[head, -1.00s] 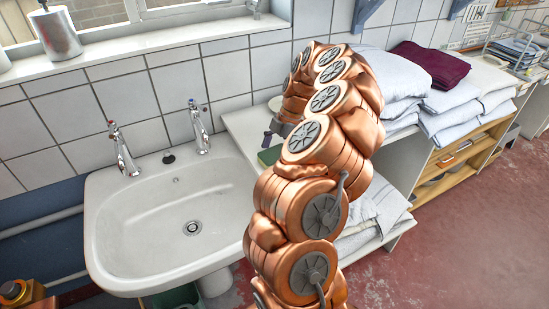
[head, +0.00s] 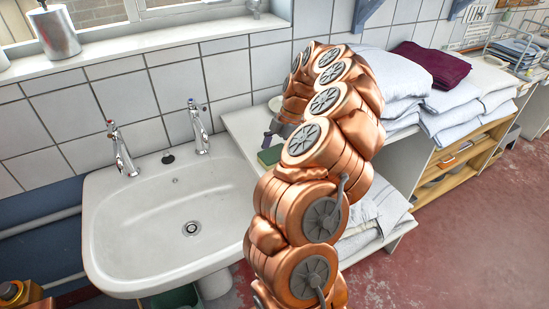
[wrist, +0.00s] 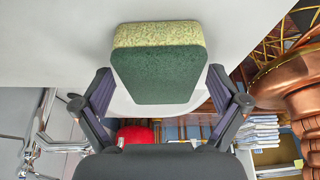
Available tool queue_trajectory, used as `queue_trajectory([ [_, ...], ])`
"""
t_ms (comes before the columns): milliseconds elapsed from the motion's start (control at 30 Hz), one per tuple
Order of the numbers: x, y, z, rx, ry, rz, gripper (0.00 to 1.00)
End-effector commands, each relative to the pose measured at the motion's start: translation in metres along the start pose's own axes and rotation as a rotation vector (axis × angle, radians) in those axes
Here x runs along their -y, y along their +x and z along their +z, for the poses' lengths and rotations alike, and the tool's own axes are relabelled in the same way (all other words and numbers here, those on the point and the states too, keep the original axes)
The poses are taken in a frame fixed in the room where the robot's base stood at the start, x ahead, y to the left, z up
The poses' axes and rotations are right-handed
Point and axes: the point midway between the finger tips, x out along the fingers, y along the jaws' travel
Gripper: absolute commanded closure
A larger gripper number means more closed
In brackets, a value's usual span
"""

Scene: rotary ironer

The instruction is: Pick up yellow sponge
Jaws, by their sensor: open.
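The yellow sponge (wrist: 160,34) has a dark green scouring side (wrist: 158,76). It lies on the white counter beside the sink, and its edge shows in the head view (head: 269,156). My gripper (wrist: 160,82) is open, with one finger on either side of the sponge in the wrist view. The fingertips appear apart from the sponge, with a gap on each side; I cannot tell the exact depth. In the head view my gripper (head: 270,137) is just above and behind the sponge, partly hidden by my copper arm.
A white sink (head: 175,215) with two taps (head: 201,128) is left of the counter (head: 240,124). Folded white towels (head: 455,108) and a dark red towel (head: 430,64) stand to the right. The tiled wall (head: 130,98) is close behind.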

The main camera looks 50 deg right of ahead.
Motion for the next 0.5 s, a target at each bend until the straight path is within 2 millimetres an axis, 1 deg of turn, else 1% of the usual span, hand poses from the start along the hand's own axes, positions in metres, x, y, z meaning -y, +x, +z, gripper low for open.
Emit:
queue_trajectory([
  [133, 0.0, -0.0001, 0.0, 0.0, 0.0, 0.0, 0.03],
  [167, 0.0, -0.0001, 0.0, 0.0, 0.0, 0.0, 0.05],
  [500, 0.0, -0.0001, 0.0, 0.0, 0.0, 0.0, 0.41],
])
